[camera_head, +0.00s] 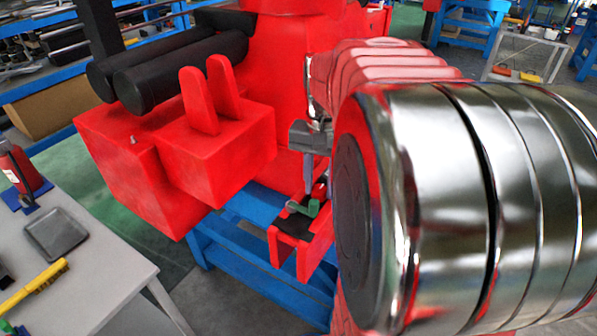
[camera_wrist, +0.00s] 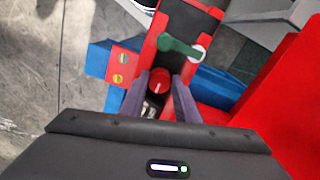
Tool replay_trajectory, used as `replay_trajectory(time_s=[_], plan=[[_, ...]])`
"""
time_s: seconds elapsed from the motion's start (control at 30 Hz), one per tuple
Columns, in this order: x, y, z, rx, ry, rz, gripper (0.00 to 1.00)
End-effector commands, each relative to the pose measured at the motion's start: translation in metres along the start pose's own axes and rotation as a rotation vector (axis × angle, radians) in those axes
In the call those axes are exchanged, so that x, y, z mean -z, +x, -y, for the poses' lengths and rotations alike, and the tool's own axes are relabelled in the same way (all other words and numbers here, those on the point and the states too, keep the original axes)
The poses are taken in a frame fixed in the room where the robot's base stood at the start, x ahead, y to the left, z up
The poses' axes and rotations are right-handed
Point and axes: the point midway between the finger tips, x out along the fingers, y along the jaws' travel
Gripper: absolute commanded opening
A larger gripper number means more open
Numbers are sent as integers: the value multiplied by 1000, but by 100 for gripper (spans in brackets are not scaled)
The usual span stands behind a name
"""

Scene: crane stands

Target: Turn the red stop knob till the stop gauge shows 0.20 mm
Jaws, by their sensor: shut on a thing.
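The red stop knob (camera_wrist: 159,82), with a pale line on its top, sits between the two grey fingers of my gripper (camera_wrist: 160,90) in the wrist view. The gripper is shut on the knob. In the head view my gripper (camera_head: 308,178) points down at the red bracket, and the knob is hidden there. A small black and white part (camera_wrist: 150,108) shows between the fingers, below the knob. I cannot tell whether it is the stop gauge, and no reading can be made out.
A green lever (camera_wrist: 181,48) with a white end lies just beyond the knob on the red bracket (camera_wrist: 205,12). A red plate with two yellow round marks (camera_wrist: 122,68) is at the left. A large red machine body (camera_head: 150,165) and a grey table (camera_head: 95,250) stand at the left.

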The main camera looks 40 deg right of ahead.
Motion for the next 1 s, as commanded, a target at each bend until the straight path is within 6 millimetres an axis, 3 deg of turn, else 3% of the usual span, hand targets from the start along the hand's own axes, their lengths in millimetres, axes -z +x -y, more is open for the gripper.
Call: replay_trajectory(time_s=[0.27,1.0], plan=[[3,0,-2,-3,-104,-7,6],[4,0,-1,-8,-623,-10,7]])
